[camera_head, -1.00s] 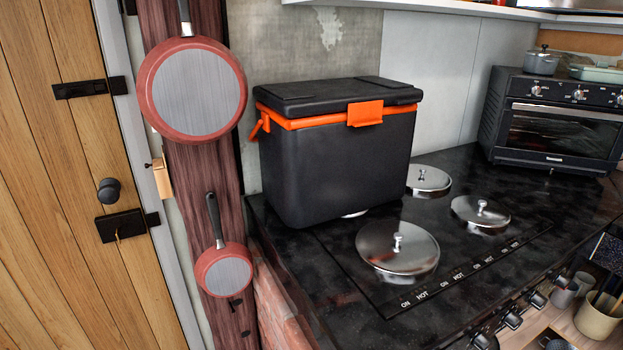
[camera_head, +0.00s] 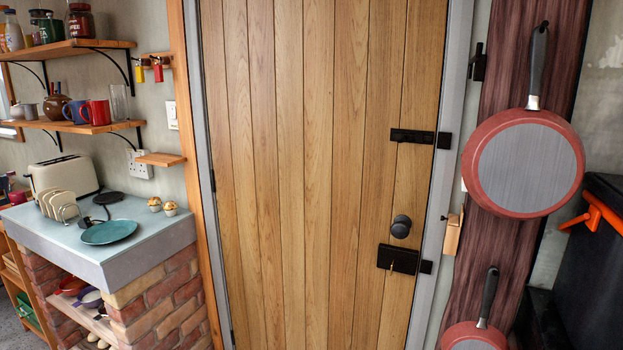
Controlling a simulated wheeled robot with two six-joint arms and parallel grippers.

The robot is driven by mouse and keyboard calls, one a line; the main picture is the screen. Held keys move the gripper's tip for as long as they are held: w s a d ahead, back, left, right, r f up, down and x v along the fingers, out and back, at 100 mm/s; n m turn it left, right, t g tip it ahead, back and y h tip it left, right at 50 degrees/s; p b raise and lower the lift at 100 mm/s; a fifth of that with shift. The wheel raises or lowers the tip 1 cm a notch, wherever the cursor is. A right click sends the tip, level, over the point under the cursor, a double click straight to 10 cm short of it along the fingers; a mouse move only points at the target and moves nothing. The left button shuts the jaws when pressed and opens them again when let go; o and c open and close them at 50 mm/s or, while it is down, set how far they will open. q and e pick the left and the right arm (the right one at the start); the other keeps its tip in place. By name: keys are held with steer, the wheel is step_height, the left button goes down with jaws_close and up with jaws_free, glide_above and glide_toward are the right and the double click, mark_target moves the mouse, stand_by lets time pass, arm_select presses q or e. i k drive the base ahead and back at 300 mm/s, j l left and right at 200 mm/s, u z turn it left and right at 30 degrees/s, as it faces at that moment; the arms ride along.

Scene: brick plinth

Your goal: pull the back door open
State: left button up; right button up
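The back door (camera_head: 290,170) is made of upright wooden planks and stands shut in its grey frame, in the middle of the head view. A round black knob (camera_head: 401,227) sits near its right edge. A black lock box (camera_head: 398,259) with a small key in it is just below the knob. A black bolt (camera_head: 412,136) is fixed above the knob, reaching towards the right frame. Neither of my grippers shows in the view.
To the left, a brick plinth with a grey top (camera_head: 130,235) holds a toaster (camera_head: 63,177) and a teal plate (camera_head: 106,232). Shelves (camera_head: 70,125) hang above it. To the right, red pans (camera_head: 523,163) hang on a dark board, beside a black box (camera_head: 590,270).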

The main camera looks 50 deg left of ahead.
mark_target(317, 195)
steer(key=l+u, duration=0.1)
steer(key=u, duration=1.3)
steer(key=k+j, duration=0.05)
